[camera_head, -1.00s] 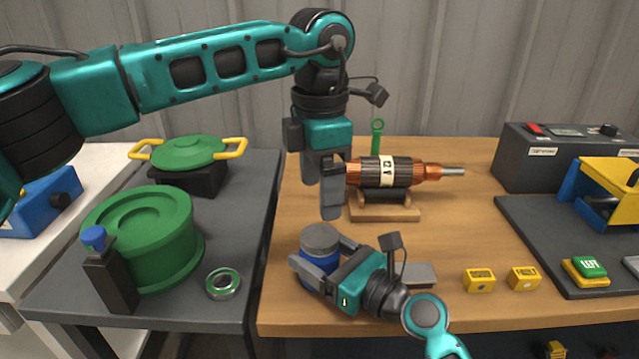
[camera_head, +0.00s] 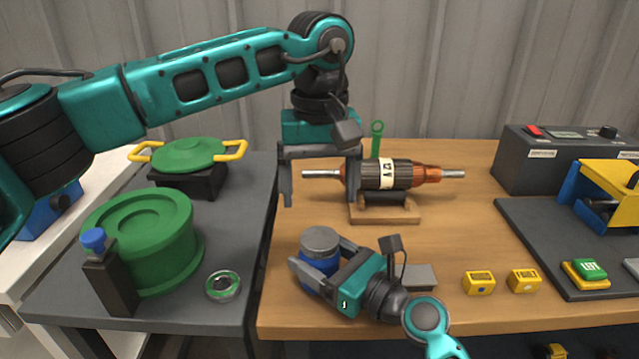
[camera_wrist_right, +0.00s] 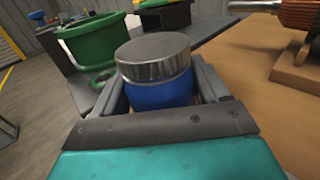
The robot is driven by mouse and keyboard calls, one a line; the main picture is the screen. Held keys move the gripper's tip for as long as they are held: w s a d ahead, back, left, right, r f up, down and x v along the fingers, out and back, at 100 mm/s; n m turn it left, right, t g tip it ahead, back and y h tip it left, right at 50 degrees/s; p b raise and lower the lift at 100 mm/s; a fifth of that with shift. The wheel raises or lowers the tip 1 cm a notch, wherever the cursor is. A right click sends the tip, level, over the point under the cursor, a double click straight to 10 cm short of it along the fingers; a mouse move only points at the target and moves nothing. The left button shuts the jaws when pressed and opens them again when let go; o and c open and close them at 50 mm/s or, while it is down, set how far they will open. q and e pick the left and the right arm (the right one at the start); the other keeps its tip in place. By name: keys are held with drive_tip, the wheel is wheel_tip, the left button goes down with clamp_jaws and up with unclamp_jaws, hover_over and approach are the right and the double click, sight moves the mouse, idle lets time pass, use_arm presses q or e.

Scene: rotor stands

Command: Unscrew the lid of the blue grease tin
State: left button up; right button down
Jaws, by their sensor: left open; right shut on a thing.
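The blue grease tin (camera_head: 313,279) stands upright at the left front of the wooden table, its grey metal lid (camera_head: 320,240) on top. In the right wrist view the tin's blue body (camera_wrist_right: 160,92) and silver lid (camera_wrist_right: 153,55) sit between the fingers. My right gripper (camera_head: 322,262) is shut on the tin's body from the right, below the lid. My left gripper (camera_head: 320,192) is open and empty, pointing down above and behind the lid, clear of it.
A rotor (camera_head: 386,175) rests on a wooden stand (camera_head: 385,212) behind the tin. A grey block (camera_head: 418,276) and two small yellow blocks (camera_head: 479,281) lie to the right. A green drum (camera_head: 145,240), a bearing ring (camera_head: 223,286) and a dark bottle (camera_head: 110,285) stand on the grey table at left.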

sight(320, 238)
use_arm(q)
drive_tip(key=shift+m, duration=0.6)
drive_tip(key=shift+f, duration=0.25)
wheel_tip(320, 238, down, 8)
drive_tip(key=shift+r, duration=0.25)
